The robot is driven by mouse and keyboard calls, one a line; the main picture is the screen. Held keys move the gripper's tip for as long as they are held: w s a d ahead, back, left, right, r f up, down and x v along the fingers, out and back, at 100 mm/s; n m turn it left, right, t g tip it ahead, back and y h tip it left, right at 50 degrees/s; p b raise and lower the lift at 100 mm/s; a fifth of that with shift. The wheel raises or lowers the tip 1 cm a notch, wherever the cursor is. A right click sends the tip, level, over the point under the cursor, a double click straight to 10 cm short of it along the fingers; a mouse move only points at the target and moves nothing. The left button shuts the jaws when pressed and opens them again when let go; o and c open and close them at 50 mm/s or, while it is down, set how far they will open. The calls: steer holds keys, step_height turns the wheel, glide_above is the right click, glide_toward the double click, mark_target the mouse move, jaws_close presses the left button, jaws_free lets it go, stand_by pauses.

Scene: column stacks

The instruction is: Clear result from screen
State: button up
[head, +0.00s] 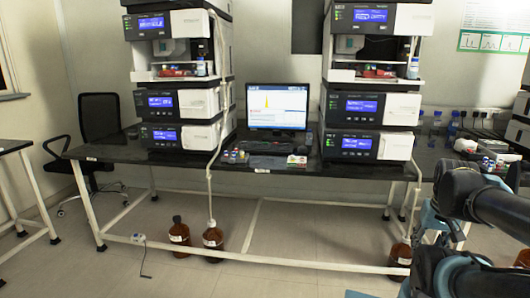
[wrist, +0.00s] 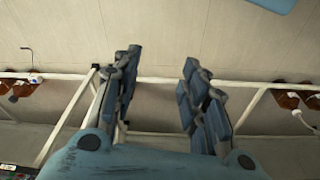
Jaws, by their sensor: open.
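The computer screen (head: 277,105) stands on the dark bench (head: 180,173) between two instrument stacks in the head view. It is lit and shows a white window with a yellow peak at its left and text lines. A dark keyboard (head: 272,147) lies in front of it. My gripper (wrist: 160,65) shows in the wrist view with its fingers apart and nothing between them. It faces the floor and the bench's white frame bars. In the head view only my arm shows, at the right. The screen is not in the wrist view.
The left stack (head: 178,80) and right stack (head: 368,85) flank the screen. Small vials (head: 235,156) lie near the keyboard. Brown bottles (head: 212,236) stand on the floor under the bench. A black chair (head: 100,120) stands at the left. The floor in front is clear.

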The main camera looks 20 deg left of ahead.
jaws_close()
stand_by(1.1)
